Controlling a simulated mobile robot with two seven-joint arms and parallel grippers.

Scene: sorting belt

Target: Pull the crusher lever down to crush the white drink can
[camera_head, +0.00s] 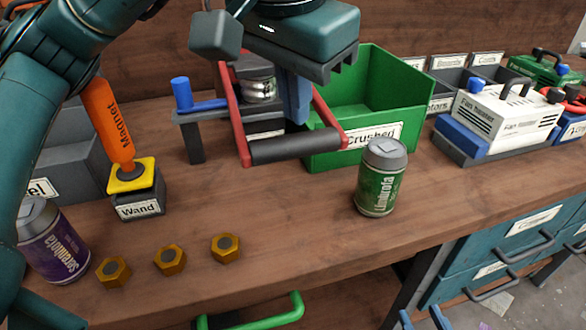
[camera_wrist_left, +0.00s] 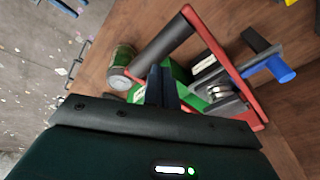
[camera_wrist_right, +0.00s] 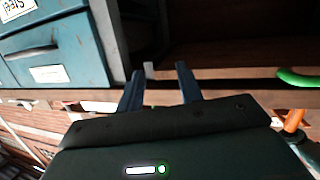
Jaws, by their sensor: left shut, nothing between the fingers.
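The crusher lever is a red frame with a dark grey bar (camera_head: 295,149); the bar sits low in front of the crusher. It also shows in the left wrist view (camera_wrist_left: 163,46). In the crusher, behind the frame, is a short, shiny silver-white can (camera_head: 260,89); it looks squashed, and its label is not readable. My left gripper (camera_head: 298,112) is shut and empty, pointing down between the red side arms, behind the bar in the head view. My right gripper (camera_wrist_right: 158,75) is open and empty, low at the table's front; its fingertips show at the head view's bottom edge.
A green Crushed bin (camera_head: 340,150) stands right of the crusher. A green can (camera_head: 381,178) stands in front of it. A purple can (camera_head: 52,245), the orange magnet wand (camera_head: 107,120) and several brass nuts (camera_head: 170,261) are at left. The front middle is clear.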

